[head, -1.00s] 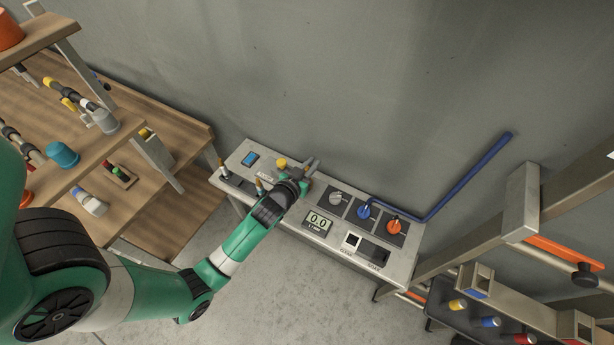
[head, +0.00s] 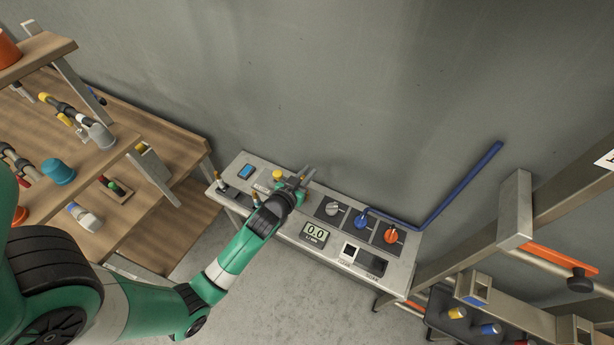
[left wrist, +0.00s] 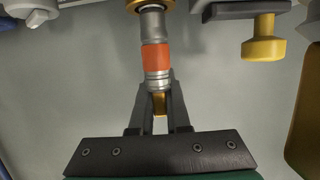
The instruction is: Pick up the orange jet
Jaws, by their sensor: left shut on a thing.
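The orange jet (left wrist: 156,58) shows in the left wrist view as a grey metal cylinder with an orange band and a ribbed collar. My left gripper (left wrist: 158,95) is shut on its near end, with a finger on each side. The far end of the jet meets a gold ring (left wrist: 150,5) at the top edge; I cannot tell whether it is joined to it. In the head view my left gripper (head: 303,176) is over the back of the grey control bench (head: 345,250). The jet cannot be made out there. My right gripper is not in view.
The bench carries a yellow knob (head: 278,175), a blue valve (head: 361,217), an orange valve (head: 391,236) and a display (head: 315,233). Wooden shelves (head: 140,230) stand left, a metal frame (head: 515,215) right.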

